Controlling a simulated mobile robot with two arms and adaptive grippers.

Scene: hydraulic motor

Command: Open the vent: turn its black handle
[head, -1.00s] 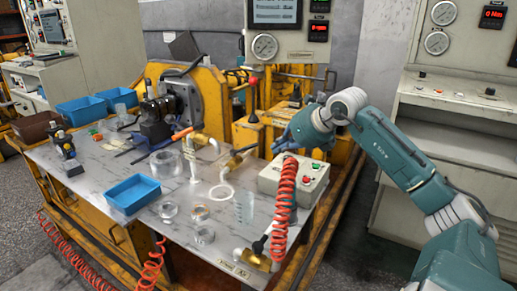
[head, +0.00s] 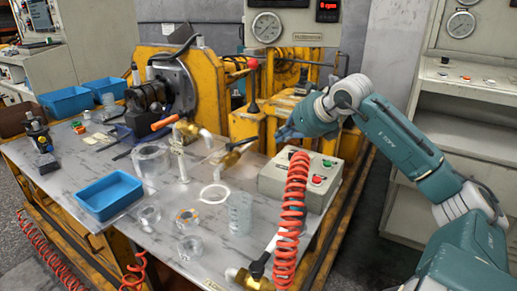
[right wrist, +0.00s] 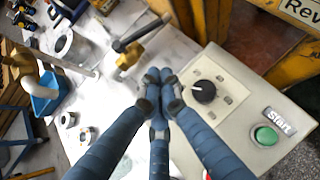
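A brass valve with a black handle (head: 240,147) stands at the table's back edge, left of the control box. Its brass body (right wrist: 129,56) and handle (right wrist: 140,33) show above my fingertips in the right wrist view. My right gripper (head: 284,133) is to the right of this handle and apart from it. In the right wrist view its fingers (right wrist: 158,84) converge with nothing seen between them. A second brass valve (head: 243,281) with a black handle (head: 258,265) is at the front edge. I cannot tell by label which is the vent. My left gripper is out of view.
The control box (head: 310,196) with a knob and green Start button (right wrist: 266,136) lies below and right of my right gripper. A red coiled hose (head: 290,225) hangs before it. Clear cylinders (head: 240,212), a blue tray (head: 108,195) and the yellow rig (head: 245,127) stand nearby.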

